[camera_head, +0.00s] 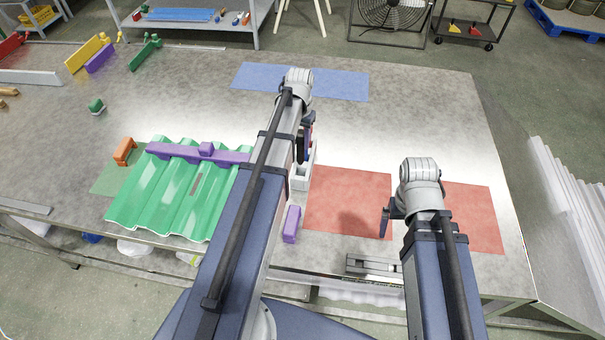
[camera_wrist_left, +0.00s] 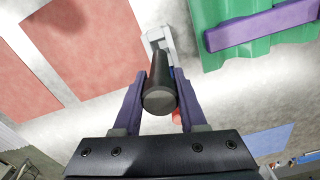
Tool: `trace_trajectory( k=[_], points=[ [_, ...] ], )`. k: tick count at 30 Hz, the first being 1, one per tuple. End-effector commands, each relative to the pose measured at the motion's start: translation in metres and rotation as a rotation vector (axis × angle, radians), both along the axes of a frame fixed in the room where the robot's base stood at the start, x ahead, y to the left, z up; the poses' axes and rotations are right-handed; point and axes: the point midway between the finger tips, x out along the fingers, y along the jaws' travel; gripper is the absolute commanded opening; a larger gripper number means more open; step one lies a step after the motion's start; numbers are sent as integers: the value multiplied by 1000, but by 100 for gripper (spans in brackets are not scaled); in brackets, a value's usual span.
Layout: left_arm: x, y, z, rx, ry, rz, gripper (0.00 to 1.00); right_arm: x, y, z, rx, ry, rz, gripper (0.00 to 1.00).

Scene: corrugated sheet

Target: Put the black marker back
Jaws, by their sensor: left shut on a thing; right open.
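My left gripper (camera_wrist_left: 160,95) is shut on the black marker (camera_wrist_left: 160,78), a dark cylinder held between its two purple fingers. In the head view the black marker (camera_head: 302,147) shows beside my left arm, just above or behind the white holder (camera_head: 302,181). The white holder (camera_wrist_left: 157,36) also shows beyond the marker's far end in the left wrist view. I cannot tell whether the marker touches it. A small red piece is partly hidden by the left fingers. My right gripper (camera_head: 386,220) is open and empty over the red mats.
The green corrugated sheet (camera_head: 165,205) with a purple bar (camera_head: 197,152) lies left of my left arm. A purple block (camera_head: 291,224) stands near the front edge. Red mats (camera_head: 348,200) lie to the right and a blue mat (camera_head: 340,84) at the back. The back right table is clear.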

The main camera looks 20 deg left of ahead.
Motion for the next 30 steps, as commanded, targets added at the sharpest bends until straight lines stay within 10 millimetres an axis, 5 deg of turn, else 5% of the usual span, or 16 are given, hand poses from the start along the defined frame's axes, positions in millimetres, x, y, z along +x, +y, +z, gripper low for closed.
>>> trace_trajectory(
  k=[13, 23, 30],
  points=[
    [0, -1, -59, 0, 0, -1, 0, 0, 0, -59, 0, 0, -1, 95],
    [0, -1, -66, 0, 0, -1, 0, 0, 0, -66, 0, 0, -1, 95],
    [0, -1, -94, 0, 0, -1, 0, 0, 0, -94, 0, 0, -1, 95]
  ],
)
